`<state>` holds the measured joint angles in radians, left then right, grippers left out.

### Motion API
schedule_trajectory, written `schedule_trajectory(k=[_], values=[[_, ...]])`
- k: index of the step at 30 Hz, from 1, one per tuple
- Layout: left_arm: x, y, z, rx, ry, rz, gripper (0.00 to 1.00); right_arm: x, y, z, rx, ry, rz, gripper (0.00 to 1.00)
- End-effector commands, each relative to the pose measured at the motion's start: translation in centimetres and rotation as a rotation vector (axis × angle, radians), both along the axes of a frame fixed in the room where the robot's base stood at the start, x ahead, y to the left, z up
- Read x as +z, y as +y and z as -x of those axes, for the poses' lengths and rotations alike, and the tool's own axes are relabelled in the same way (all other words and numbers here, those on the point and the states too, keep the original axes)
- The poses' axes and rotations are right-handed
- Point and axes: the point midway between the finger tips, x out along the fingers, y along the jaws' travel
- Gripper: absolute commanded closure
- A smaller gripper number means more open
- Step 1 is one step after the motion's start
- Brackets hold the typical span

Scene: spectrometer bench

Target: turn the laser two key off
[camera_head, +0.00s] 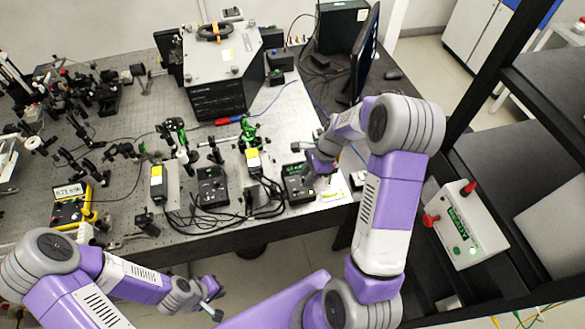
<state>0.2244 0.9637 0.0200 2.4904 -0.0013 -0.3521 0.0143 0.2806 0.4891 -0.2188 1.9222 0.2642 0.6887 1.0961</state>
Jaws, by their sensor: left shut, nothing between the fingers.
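Two black laser control boxes with small displays stand near the table's front edge, a left one (211,188) and a right one (294,186). I cannot tell from labels which is laser two, and no key can be made out on either box. My left gripper (215,313) is shut and empty, low in front of the table, away from both boxes.
A white box with red knobs and a green display (459,226) stands on the right shelf. Yellow-labelled modules (157,184) and black cables lie around the control boxes. A yellow multimeter (71,207) is at left. A monitor (364,55) stands behind my right arm.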

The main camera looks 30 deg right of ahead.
Motion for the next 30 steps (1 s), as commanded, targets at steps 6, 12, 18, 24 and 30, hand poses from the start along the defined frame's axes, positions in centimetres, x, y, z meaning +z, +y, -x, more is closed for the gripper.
schedule_trajectory(k=[6,12,18,24,30], values=[[0.0,0.0,0.1,0.0,0.002,0.0,1.0,-1.8,0.7,-0.2,-0.025,0.015,-0.011,0.67],[0.0,0.0,0.1,0.0,0.002,0.0,1.0,-4.7,1.9,-0.4,-0.023,0.014,-0.011,0.67],[0.1,0.0,0.1,0.001,0.001,0.0,1.0,-6.3,2.5,-0.7,-0.022,0.01,-0.008,0.67],[0.1,0.0,0.0,0.001,0.001,0.0,1.0,-6.4,2.6,-0.7,-0.022,0.008,-0.008,0.67],[0.1,0.0,0.0,0.001,0.001,0.0,1.0,-6.4,2.6,-0.7,-0.022,0.008,-0.008,0.84]])
